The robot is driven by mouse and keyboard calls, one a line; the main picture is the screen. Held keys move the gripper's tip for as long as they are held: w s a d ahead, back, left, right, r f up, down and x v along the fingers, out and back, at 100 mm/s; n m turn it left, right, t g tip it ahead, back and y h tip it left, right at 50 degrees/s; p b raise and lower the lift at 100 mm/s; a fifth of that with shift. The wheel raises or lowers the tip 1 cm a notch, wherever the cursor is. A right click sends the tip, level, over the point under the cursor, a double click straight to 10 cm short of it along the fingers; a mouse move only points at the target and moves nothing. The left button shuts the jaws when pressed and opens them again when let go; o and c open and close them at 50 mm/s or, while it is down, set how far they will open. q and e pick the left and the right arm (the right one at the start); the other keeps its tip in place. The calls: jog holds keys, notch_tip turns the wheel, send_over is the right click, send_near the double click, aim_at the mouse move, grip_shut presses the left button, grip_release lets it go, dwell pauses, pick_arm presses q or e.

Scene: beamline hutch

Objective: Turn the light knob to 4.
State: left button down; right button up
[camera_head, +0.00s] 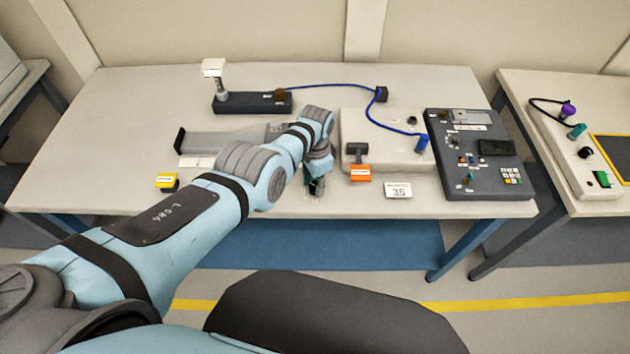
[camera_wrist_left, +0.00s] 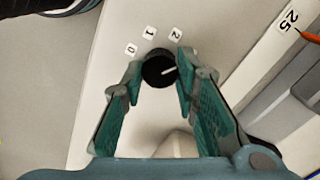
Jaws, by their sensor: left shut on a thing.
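The light knob (camera_wrist_left: 158,68) is small, round and black with a white pointer line. In the left wrist view it sits between the fingertips of my left gripper (camera_wrist_left: 157,80), which is shut on it. The labels 0, 1 and 2 show around its far side. The pointer line is turned to the right, past the 2, toward the right finger. Any further labels are hidden by the fingers. In the head view my left gripper (camera_head: 316,187) points down at the table's front part, and the knob is hidden there. My right gripper is not in view.
A pale box (camera_head: 375,130) with a blue cable stands right of the gripper, with a card reading 3.5 (camera_head: 398,191) before it. A dark control panel (camera_head: 480,150) lies farther right. A yellow block (camera_head: 167,181) and a grey rail (camera_head: 225,140) lie to the left.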

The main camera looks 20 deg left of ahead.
pick_arm(q)
jog(key=m, duration=0.5)
jog(key=shift+m, duration=0.3)
jog(key=m, duration=0.4)
jog(key=shift+m, duration=0.4)
jog(key=c, duration=1.2)
grip_release()
jog(key=shift+c, duration=0.2)
jog(key=shift+s, duration=0.1)
